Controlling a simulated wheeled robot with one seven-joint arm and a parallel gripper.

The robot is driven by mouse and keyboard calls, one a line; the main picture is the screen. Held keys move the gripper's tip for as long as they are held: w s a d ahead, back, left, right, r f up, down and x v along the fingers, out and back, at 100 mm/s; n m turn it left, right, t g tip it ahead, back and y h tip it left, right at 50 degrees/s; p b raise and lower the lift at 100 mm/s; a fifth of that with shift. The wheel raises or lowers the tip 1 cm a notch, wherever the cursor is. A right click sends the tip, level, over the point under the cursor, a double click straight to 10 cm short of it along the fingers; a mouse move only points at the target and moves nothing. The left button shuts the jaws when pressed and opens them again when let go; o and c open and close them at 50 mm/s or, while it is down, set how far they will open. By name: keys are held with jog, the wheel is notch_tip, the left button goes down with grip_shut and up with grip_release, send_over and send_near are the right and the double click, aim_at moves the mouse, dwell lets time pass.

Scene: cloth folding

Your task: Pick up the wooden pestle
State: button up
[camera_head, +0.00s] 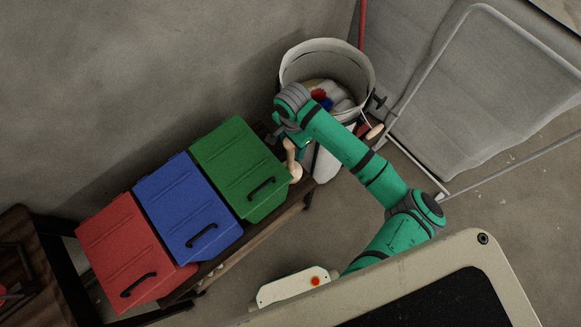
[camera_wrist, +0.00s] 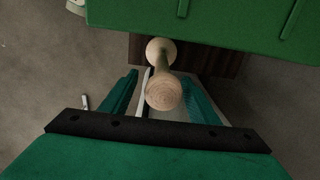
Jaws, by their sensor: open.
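The wooden pestle (camera_head: 295,171) is pale, with a rounded end, and shows at the right end of the dark bench, beside the green box. In the wrist view the pestle (camera_wrist: 163,92) is seen nearly end-on, its large round end nearest the camera and its other end by the green box's edge. My gripper (camera_wrist: 160,76) is open, one teal finger on each side of the pestle, with visible gaps on both sides. In the head view my gripper (camera_head: 302,145) is at the pestle and partly hidden by my arm.
Red (camera_head: 130,248), blue (camera_head: 187,208) and green (camera_head: 240,168) lidded boxes stand in a row on the bench (camera_head: 276,229). A pale bin (camera_head: 296,65) holding cloth stands behind my arm. A metal-framed grey panel (camera_head: 480,100) is at right. The floor right of the bench is open.

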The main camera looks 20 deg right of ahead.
aim_at(290, 159)
jog(key=f, duration=0.5)
jog(key=shift+w+a, duration=0.1)
jog(key=shift+a, duration=0.15)
jog(key=shift+c, duration=0.2)
jog(key=c, duration=1)
jog(key=shift+r, duration=0.1)
